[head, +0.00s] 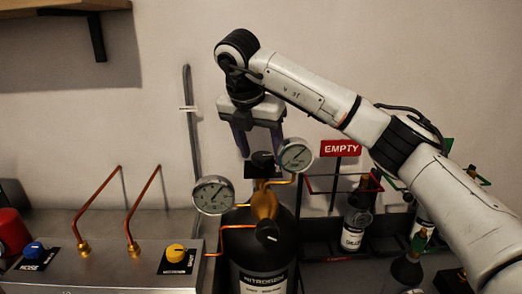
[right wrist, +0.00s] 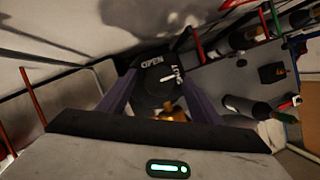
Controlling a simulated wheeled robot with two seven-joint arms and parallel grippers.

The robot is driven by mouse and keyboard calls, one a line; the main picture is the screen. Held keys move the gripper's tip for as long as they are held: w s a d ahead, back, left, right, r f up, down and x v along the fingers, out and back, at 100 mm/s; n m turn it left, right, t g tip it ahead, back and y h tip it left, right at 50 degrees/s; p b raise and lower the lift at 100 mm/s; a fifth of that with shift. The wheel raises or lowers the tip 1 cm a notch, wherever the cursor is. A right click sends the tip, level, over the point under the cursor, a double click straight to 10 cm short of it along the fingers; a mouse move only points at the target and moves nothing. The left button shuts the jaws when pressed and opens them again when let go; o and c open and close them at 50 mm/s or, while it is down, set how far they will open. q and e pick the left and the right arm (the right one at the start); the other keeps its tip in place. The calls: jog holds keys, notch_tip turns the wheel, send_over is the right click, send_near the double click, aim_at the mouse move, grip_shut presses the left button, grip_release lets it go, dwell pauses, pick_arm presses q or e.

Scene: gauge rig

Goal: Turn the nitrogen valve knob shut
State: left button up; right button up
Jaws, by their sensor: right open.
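The black nitrogen cylinder (head: 258,255) stands at the lower middle of the head view, with a brass valve body (head: 264,203) on top. A dark valve knob (head: 262,158) sits above the brass. In the right wrist view this round black knob (right wrist: 155,88) shows with OPEN and SHUT lettering and a short white mark near SHUT. My right gripper (head: 260,152) points down over the knob, its two purple-grey fingers apart. In the wrist view the fingers lie on either side of the knob; I cannot tell whether they touch it. My left gripper is out of view.
Two pressure gauges (head: 213,195) (head: 296,155) flank the valve closely. A second black knob (head: 268,232) is on the cylinder's front. A red EMPTY sign (head: 340,148) and a rack of small bottles stand right. A metal panel (head: 115,262) with blue and yellow knobs is left.

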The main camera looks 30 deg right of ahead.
jog(key=p+v, duration=0.1)
jog(key=v, duration=0.9)
jog(key=shift+r, duration=0.2)
